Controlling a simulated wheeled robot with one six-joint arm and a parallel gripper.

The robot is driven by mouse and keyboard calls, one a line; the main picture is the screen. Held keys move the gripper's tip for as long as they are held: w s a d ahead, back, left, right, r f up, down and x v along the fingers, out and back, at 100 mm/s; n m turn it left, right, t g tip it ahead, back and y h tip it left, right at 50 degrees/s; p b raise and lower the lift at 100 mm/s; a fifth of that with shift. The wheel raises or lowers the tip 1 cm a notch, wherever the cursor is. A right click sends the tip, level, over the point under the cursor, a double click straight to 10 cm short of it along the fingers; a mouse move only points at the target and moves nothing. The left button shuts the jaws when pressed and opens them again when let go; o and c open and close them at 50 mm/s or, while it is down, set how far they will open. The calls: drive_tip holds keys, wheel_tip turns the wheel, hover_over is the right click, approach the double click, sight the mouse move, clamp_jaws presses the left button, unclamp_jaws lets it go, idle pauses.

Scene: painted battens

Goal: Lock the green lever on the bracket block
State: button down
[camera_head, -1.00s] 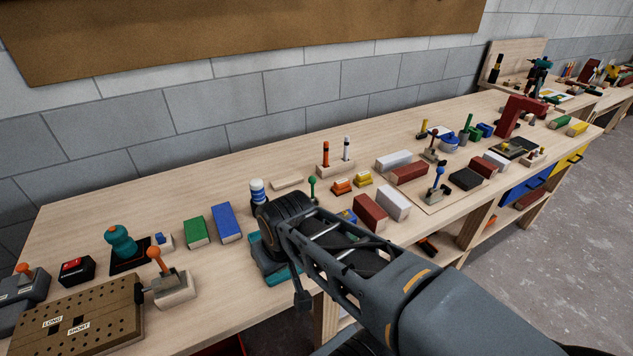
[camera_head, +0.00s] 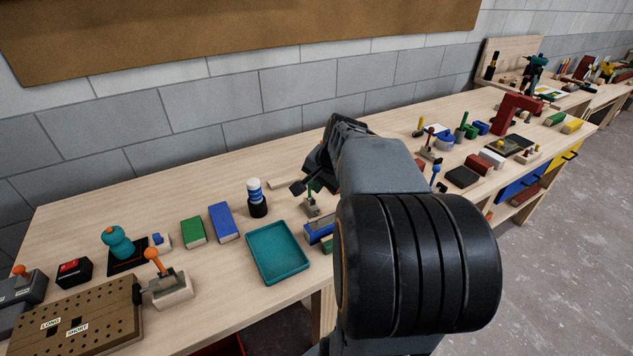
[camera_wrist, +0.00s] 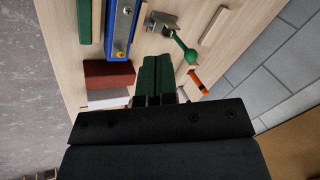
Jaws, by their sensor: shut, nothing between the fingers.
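The green lever (camera_head: 309,191) stands on its small bracket block (camera_head: 312,207) near the middle of the bench in the head view, partly covered by my arm. In the wrist view the lever's round green knob (camera_wrist: 191,56) and thin stem slant away from the grey metal bracket block (camera_wrist: 163,22). My gripper (camera_wrist: 157,60) is shut and empty, its dark fingers side by side. In the wrist picture the fingertips lie below the bracket and left of the knob, apart from both. In the head view my gripper (camera_head: 298,188) is close by the lever; the exact gap is unclear.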

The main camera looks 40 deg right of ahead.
drive_tip(key=d+m, duration=0.3)
drive_tip(key=d, duration=0.3)
drive_tip(key=shift+r, duration=0.2)
drive_tip(key=x, duration=1)
drive_tip(key=shift+w+r, duration=0.1)
drive_tip(key=shift+w, duration=0.1)
drive_tip(key=shift+w+r+p, duration=0.2)
drive_tip(key=shift+w+p, duration=0.25)
drive_tip(key=shift+w, duration=0.55)
drive_tip(key=shift+w+r+p, duration=0.15)
drive_tip(key=shift+w+p, duration=0.25)
drive_tip(key=shift+w, duration=0.6)
drive_tip(key=shift+a, duration=0.1)
